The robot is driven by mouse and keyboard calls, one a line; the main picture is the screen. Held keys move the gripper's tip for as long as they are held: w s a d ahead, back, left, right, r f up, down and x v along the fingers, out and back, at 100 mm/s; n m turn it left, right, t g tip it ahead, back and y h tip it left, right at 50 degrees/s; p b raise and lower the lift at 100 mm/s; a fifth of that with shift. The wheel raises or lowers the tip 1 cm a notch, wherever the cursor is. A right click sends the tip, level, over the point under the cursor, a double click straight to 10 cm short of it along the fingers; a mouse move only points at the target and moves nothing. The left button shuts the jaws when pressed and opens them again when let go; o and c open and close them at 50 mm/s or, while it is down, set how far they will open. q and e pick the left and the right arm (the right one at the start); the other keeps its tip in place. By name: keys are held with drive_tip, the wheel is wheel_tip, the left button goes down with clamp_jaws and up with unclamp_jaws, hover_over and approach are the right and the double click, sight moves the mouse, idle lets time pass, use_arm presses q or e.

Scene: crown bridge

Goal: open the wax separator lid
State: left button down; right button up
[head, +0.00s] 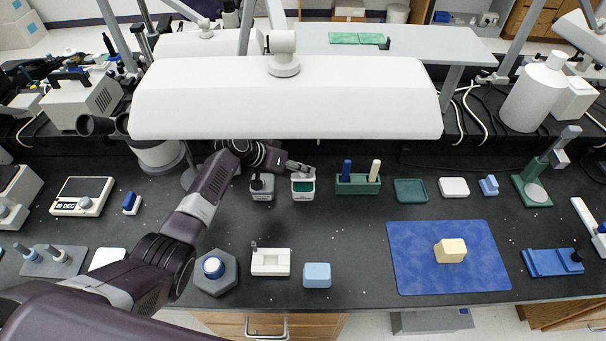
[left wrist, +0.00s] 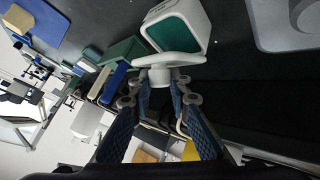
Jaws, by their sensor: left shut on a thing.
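A small white box with a teal inside, which looks like the wax separator (head: 303,189), stands on the black bench near the middle; it also shows in the left wrist view (left wrist: 180,30). My left gripper (head: 298,167) is at its back edge. In the left wrist view my left gripper (left wrist: 166,82) has its fingers closed on a white rounded piece, the lid (left wrist: 168,60), at the box's edge. The lid stands up off the opening and the teal inside is exposed. My right gripper does not show.
A grey container (head: 262,188) stands close on the left. A green holder (head: 357,185) with blue and cream sticks stands on the right. A white lamp hood (head: 280,97) hangs over the back. The bench in front of the box has free room.

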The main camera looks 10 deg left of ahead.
use_arm(q)
drive_tip(key=shift+w+a+r+n+g+b, duration=0.15)
drive_tip(key=shift+w+n+g+b, duration=0.15)
drive_tip(key=shift+w+g+b, duration=0.15)
idle(0.3)
drive_tip(key=c, duration=1.8)
unclamp_jaws()
drive_tip(key=shift+o, duration=0.2)
drive_tip(key=v, duration=0.7)
drive_tip(key=shift+a+r, duration=0.15)
drive_tip(key=shift+r, duration=0.1)
